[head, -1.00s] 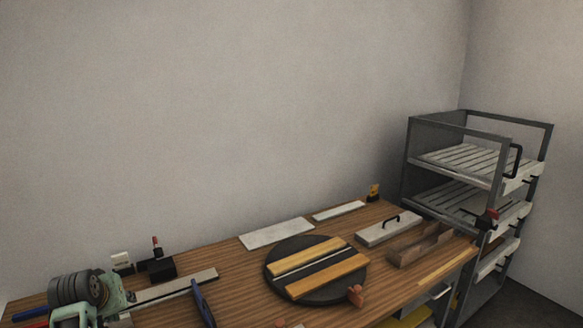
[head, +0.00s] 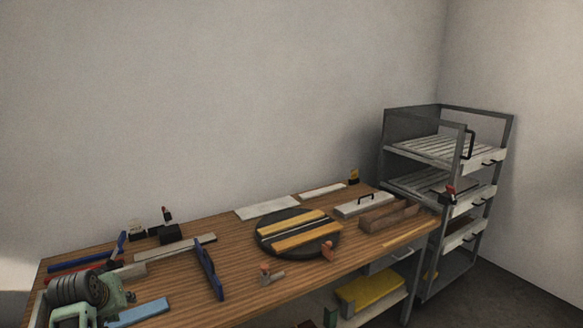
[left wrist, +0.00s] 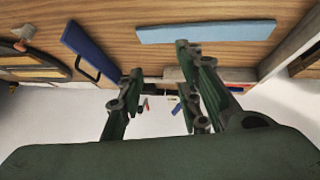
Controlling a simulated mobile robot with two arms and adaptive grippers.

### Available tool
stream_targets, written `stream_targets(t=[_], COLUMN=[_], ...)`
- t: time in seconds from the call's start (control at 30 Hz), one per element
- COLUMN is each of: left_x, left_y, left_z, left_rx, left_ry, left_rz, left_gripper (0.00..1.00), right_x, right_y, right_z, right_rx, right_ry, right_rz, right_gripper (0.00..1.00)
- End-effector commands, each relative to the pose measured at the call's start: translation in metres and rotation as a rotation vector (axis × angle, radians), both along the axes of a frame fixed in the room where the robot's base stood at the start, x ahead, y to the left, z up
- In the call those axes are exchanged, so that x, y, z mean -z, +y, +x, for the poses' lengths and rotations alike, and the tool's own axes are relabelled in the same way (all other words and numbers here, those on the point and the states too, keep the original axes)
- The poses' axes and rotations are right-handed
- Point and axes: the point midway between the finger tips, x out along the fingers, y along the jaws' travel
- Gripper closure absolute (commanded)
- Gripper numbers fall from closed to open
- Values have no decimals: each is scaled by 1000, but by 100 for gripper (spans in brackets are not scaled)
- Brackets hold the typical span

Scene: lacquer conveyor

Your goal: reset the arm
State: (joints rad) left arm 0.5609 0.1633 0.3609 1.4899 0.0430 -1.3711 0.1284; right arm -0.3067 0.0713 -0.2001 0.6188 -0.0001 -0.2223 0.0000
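My left gripper (left wrist: 158,75) shows in the left wrist view. Its dark green fingers are spread apart with nothing held between them. It is at the bench's edge, close to a light blue strip (left wrist: 205,31) and a dark blue tool with a black handle (left wrist: 88,50). My right gripper is not seen in any view.
A grey rack (head: 480,205) stands at the right.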

Motion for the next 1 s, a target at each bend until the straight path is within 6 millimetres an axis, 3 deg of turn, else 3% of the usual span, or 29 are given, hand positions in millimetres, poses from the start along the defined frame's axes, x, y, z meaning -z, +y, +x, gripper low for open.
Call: stream_targets(t=[0.17,0.37,0.57,0.77,0.87,1.0], left_x=[27,70,132,224,287,369], left_y=[-6,-16,-32,-56,-73,-99], left_z=[-2,-9,-24,-60,-96,-160], left_rx=[18,48,95,168,224,308], left_ry=[27,68,125,210,268,345], left_rz=[13,34,61,95,116,137], left_gripper=[68,68,68,68,68,68], right_x=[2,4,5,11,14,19], right_y=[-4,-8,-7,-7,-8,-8], right_z=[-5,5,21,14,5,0], right_rx=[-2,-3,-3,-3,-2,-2], right_ry=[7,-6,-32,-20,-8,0], right_rz=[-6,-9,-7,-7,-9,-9], right_gripper=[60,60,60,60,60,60])
